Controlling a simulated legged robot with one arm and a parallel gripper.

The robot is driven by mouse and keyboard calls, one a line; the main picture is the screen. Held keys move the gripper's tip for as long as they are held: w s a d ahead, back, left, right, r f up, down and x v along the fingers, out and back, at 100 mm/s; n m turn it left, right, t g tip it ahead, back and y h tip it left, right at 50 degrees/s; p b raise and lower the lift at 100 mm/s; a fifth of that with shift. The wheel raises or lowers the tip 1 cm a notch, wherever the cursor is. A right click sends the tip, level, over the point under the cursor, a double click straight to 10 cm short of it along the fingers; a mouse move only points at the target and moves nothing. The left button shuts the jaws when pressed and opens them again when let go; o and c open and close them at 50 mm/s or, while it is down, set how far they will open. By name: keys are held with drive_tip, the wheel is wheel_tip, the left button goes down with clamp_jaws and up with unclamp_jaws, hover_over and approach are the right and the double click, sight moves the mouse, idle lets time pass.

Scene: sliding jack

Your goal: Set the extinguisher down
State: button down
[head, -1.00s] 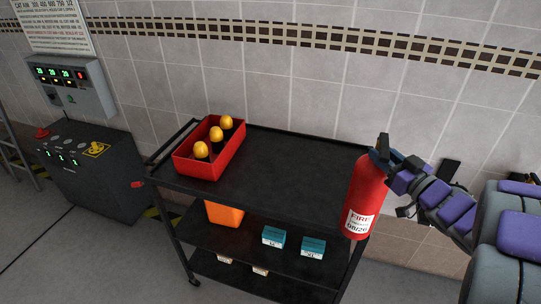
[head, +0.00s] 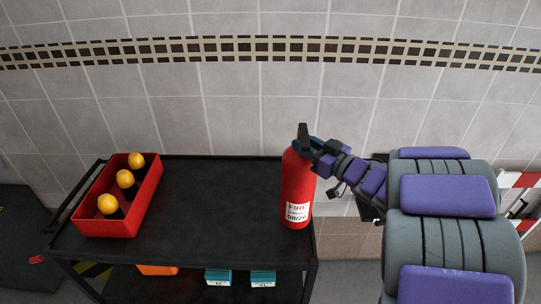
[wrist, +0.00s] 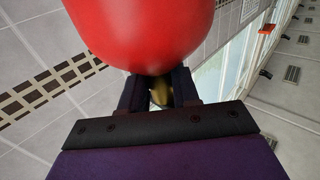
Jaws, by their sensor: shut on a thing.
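The red fire extinguisher (head: 297,188) is upright at the right end of the black cart's top shelf (head: 215,205) in the head view. I cannot tell whether its base touches the shelf or hangs just above or in front of it. My gripper (head: 308,146) is shut on the extinguisher's neck and handle at its top, reaching in from the right. In the wrist view the red body (wrist: 140,30) fills the upper middle, and my gripper's fingers (wrist: 160,90) meet below it, partly hidden by it.
A red bin (head: 148,205) with several yellow-topped items stands at the cart's left end. The shelf middle is clear. Teal boxes (head: 218,277) and an orange container (head: 157,270) sit on the lower shelf. A tiled wall is behind. A red-white barrier (head: 520,180) stands far right.

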drive_tip(key=w+a, duration=0.3)
drive_tip(key=a, duration=0.4)
drive_tip(key=w+a, duration=0.3)
drive_tip(key=a, duration=0.4)
drive_tip(key=shift+f+b, duration=0.35)
drive_tip(key=shift+f, duration=0.1)
drive_tip(key=shift+w+a, duration=0.1)
drive_tip(key=shift+a, duration=0.1)
drive_tip(key=f, duration=0.3)
drive_tip(key=shift+a+f, duration=0.2)
drive_tip(key=shift+f, duration=0.15)
drive_tip(key=c, duration=0.9)
unclamp_jaws()
drive_tip(key=shift+o, duration=0.4)
drive_tip(key=shift+f, duration=0.15)
